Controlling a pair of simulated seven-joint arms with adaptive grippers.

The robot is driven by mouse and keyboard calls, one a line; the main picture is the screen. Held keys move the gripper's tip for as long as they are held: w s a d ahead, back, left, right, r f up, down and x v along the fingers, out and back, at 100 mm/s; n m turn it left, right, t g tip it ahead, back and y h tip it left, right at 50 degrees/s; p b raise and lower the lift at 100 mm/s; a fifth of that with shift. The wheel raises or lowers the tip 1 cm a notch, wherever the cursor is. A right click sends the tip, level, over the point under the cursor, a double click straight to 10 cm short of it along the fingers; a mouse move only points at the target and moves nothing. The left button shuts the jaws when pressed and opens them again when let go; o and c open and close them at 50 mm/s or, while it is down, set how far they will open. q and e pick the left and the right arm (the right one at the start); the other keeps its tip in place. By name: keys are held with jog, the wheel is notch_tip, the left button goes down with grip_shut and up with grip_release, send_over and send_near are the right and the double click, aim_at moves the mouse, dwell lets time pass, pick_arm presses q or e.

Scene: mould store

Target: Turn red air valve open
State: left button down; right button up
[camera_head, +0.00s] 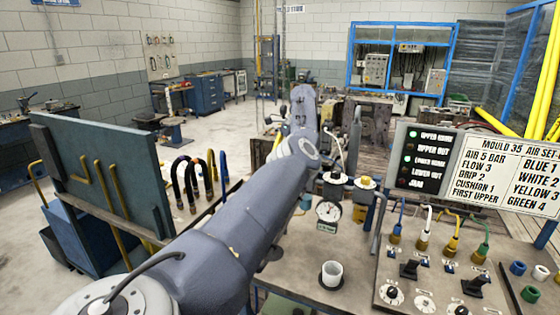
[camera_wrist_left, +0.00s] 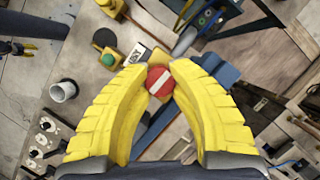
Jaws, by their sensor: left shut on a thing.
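The red air valve (camera_wrist_left: 160,82) shows in the left wrist view as a round red knob with a pale diagonal bar across its face. My left gripper (camera_wrist_left: 160,73) has its two yellow ribbed fingers closed in on the knob from both sides, their tips at its edges. In the head view my left arm reaches from the bottom left toward the back of the bench. The red valve and the left fingers cannot be made out there.
A round gauge (camera_head: 328,212) and a white cup (camera_head: 331,273) stand right of my arm. A knob panel (camera_head: 440,280) with coloured hoses lies further right, below the mould sign (camera_head: 507,172). A blue-grey board (camera_head: 105,180) with hoses stands to the left.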

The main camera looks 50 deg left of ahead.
pick_arm(q)
jog(key=shift+s+a+f+n, duration=0.1)
jog(key=shift+s+a+n, duration=0.1)
jog(key=shift+n, duration=0.2)
jog(key=c, duration=1.2)
grip_release()
jog(key=shift+s, duration=0.1)
jog(key=shift+c, duration=0.2)
jog(key=shift+o, duration=0.9)
jog(key=shift+w+d, duration=0.15)
jog(key=shift+w, duration=0.05)
jog(key=shift+m, duration=0.3)
